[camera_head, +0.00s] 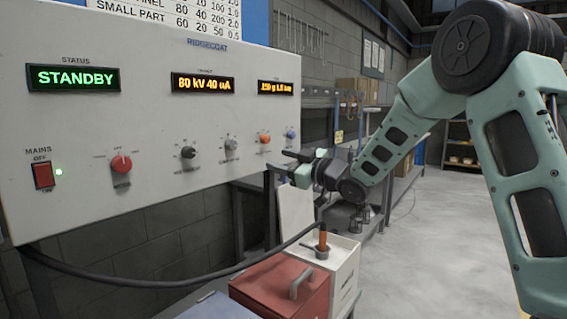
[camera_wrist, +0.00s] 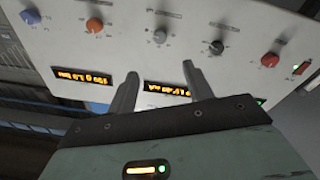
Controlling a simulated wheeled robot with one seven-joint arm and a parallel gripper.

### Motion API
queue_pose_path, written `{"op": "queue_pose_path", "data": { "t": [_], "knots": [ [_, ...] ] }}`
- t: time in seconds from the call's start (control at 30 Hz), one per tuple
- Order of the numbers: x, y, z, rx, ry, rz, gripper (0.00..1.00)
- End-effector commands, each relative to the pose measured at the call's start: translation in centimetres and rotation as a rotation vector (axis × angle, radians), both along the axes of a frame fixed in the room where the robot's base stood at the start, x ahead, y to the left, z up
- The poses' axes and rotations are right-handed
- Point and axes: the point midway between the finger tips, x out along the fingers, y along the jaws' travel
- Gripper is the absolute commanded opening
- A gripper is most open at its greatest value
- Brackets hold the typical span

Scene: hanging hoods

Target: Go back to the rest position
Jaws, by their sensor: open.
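My gripper (camera_head: 287,162) is raised in front of the right part of the grey RIDGECOAT control panel (camera_head: 120,60). In the wrist view my gripper (camera_wrist: 160,72) has its two fingers apart with nothing between them. The panel's knobs show: red (camera_head: 121,163), black (camera_head: 188,152), grey (camera_head: 230,144), orange (camera_head: 265,138) and blue (camera_head: 291,134). The fingers appear apart from the knobs, though the exact gap is hard to tell. The status display (camera_head: 73,78) reads STANDBY in green. The middle display (camera_head: 203,84) reads 80 kV 40 uA.
A red mains switch (camera_head: 43,175) sits at lower left by a green light. Below stand a red lidded box (camera_head: 275,290) and a white box (camera_head: 345,270) with an orange-handled tool (camera_head: 322,240). A black cable (camera_head: 150,283) crosses below the panel. Floor (camera_head: 440,260) at right is clear.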

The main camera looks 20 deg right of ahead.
Motion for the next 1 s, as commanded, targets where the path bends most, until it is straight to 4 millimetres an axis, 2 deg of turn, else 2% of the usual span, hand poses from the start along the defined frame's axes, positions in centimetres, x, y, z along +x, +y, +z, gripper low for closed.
{"op": "queue_pose_path", "data": {
  "t": [0.37,0.47,0.57,0.67,0.77,0.87,0.9,0.97,1.0],
  "knots": [
    [0.0,0.0,0.0,0.000,0.000,0.000,0.51],
    [-0.3,1.6,-0.4,-0.004,0.049,-0.012,0.51],
    [-1.5,4.7,-2.0,-0.017,0.172,-0.045,0.51],
    [-4.4,8.6,-4.8,-0.047,0.355,-0.080,0.51],
    [-9.0,12.1,-8.0,-0.096,0.560,-0.109,0.51],
    [-14.9,14.7,-11.2,-0.163,0.769,-0.126,0.51],
    [-17.4,15.5,-12.4,-0.195,0.848,-0.130,0.51],
    [-21.5,16.4,-14.0,-0.245,0.963,-0.132,0.51],
    [-24.2,16.7,-15.0,-0.281,1.039,-0.136,0.51]
  ]
}}
